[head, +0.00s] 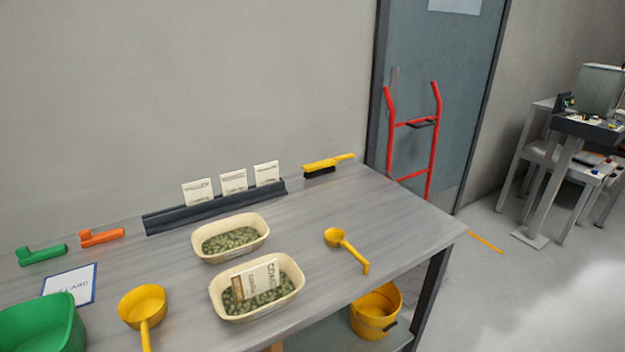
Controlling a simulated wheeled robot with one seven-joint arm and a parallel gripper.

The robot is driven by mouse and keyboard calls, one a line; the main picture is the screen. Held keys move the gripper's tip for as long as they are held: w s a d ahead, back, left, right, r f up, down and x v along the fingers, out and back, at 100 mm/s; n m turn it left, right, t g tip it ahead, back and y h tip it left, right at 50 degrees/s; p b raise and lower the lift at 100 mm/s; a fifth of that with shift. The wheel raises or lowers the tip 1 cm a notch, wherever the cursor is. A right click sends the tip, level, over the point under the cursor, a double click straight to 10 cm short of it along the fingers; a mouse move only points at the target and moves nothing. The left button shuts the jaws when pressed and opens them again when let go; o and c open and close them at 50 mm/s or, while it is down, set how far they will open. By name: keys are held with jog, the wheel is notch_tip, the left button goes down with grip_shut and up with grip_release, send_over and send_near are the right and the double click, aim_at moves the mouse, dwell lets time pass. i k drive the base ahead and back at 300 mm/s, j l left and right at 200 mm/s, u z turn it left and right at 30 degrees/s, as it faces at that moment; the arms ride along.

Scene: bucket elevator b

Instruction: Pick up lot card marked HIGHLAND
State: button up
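Three small white cards stand upright in a dark rack (165,221) at the back of the table: a left card (198,192), a middle card (233,181) and a right card (266,173). Their print is too small to read, so I cannot tell which is marked HIGHLAND. A larger card (258,276) stands tilted in the front cream tray (238,316), among green pellets. Its heading seems to begin with "COA". My gripper is not in view.
The table (390,225) also holds a rear cream tray (207,258), two yellow scoops (143,304) (335,237), a yellow brush (328,164), green and orange handled tools (42,255) (102,237), a blue-edged sign (70,284) and a green bin (45,325). A yellow bucket (375,312) sits below.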

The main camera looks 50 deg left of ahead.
aim_at(267, 173)
jog(key=i+l+z, duration=0.15)
jog(key=i, duration=0.3)
jog(key=i+l+z, duration=0.2)
jog(key=i, duration=0.25)
jog(key=i+u, duration=0.35)
jog(key=i+l+u, duration=0.15)
jog(key=u, duration=0.2)
jog(key=i+u, duration=0.2)
jog(key=u, duration=0.3)
jog(key=i+l+u, duration=0.1)
jog(key=u, duration=0.35)
jog(key=i+l+u, duration=0.15)
jog(key=u, duration=0.35)
jog(key=i+l+u, duration=0.15)
jog(key=u, duration=0.35)
jog(key=i+l+u, duration=0.15)
jog(key=u, duration=0.25)
jog(key=i+l+u, duration=0.1)
jog(key=l+u, duration=0.55)
jog(key=u, duration=0.2)
jog(key=l+u, duration=0.7)
jog(key=u, duration=0.15)
